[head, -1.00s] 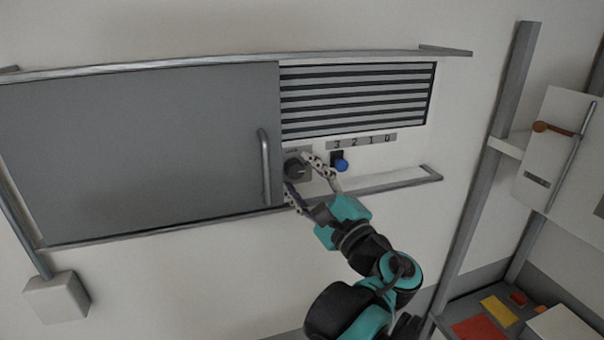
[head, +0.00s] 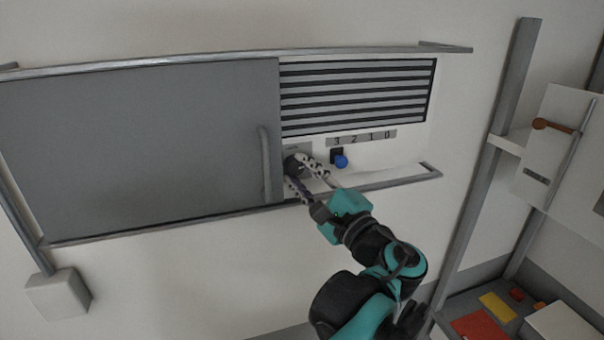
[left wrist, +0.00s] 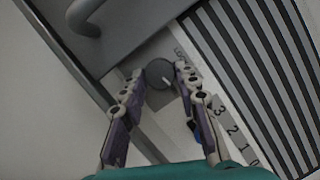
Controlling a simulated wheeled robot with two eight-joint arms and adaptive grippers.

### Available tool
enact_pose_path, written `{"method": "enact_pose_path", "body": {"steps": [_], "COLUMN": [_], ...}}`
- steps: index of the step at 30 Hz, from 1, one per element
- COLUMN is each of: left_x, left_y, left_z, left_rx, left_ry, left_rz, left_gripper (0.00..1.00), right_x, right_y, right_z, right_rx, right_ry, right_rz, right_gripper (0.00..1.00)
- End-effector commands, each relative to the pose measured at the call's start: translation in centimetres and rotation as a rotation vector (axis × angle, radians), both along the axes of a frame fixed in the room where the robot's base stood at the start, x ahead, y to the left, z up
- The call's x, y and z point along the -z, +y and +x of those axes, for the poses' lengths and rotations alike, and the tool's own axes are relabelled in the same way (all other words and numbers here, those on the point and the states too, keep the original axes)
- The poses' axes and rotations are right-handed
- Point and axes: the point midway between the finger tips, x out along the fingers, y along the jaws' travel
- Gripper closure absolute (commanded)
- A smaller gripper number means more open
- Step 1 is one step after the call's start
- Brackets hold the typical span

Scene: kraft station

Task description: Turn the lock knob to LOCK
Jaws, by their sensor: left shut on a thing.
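The lock knob (head: 290,164) is a dark round knob on a grey plate, just right of the cabinet door's handle. It also shows in the left wrist view (left wrist: 157,71), with a short white pointer mark and small lettering beside it that is hard to read. My left gripper (head: 297,169) reaches up from below and is shut on the knob, one finger on each side. In the left wrist view the fingertips (left wrist: 160,80) flank the knob, which partly hides its plate. My right gripper is not in view.
A grey door (head: 140,150) with a vertical handle (head: 266,165) is close left of the knob. A blue knob (head: 341,162) sits close right, under a 3-2-1-0 scale (head: 361,138). A slatted vent (head: 357,97) is above, and a rail (head: 385,184) runs below.

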Motion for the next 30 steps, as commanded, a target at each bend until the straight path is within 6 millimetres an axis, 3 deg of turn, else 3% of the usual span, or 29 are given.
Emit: {"method": "enact_pose_path", "body": {"steps": [30], "left_x": [-0.8], "left_y": [0.0], "left_z": [0.0], "left_rx": [-0.003], "left_ry": [-0.290], "left_rz": [-0.900], "left_gripper": [0.98], "right_x": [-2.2], "right_y": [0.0], "right_z": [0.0], "right_rx": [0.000], "right_ry": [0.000], "right_rz": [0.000], "right_gripper": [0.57]}}
